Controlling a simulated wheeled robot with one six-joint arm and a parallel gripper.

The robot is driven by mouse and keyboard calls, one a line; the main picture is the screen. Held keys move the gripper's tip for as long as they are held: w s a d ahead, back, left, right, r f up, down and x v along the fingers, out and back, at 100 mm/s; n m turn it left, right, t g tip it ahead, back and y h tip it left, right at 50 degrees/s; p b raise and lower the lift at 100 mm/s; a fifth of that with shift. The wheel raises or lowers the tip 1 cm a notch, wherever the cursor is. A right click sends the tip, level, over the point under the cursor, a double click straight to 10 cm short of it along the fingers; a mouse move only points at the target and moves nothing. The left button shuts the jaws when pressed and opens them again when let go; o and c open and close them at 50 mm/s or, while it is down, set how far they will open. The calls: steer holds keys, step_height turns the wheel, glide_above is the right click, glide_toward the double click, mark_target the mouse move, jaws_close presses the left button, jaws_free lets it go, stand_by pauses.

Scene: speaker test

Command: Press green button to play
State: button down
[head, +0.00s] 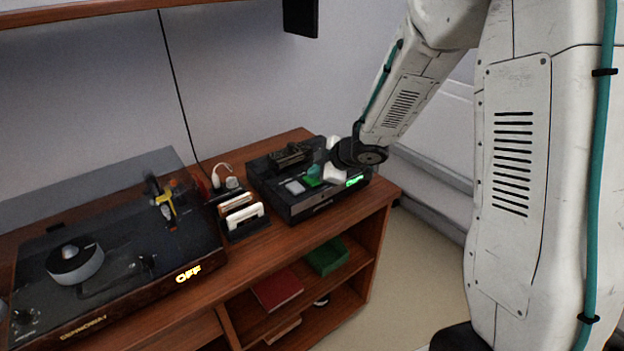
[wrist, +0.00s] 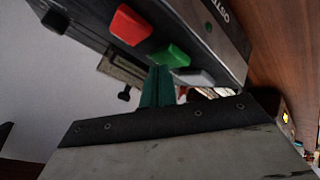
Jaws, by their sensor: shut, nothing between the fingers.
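A black device (head: 290,208) stands at the right end of the wooden cabinet, with a lit green display (head: 354,181) on its front. The green button (wrist: 172,54) sits between a red button (wrist: 131,25) and a grey button (wrist: 195,76) in the wrist view. In the head view the green button (head: 312,182) is partly covered, and the red one is hidden. My gripper (wrist: 158,70) has teal fingers, shut and empty. Its tips (head: 314,171) are right at the green button; I cannot tell whether they touch it.
A turntable (head: 110,255) with a lit OFF sign (head: 188,274) fills the cabinet's left side. A small black holder (head: 243,222) with white-edged items stands between it and the device. A shelf edge (head: 70,12) and a hanging black box (head: 300,17) are above.

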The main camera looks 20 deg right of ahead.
mark_target(316, 180)
steer(key=shift+f, duration=0.4)
stand_by(0.6)
steer(key=shift+r, duration=0.95)
steer(key=shift+r, duration=2.5)
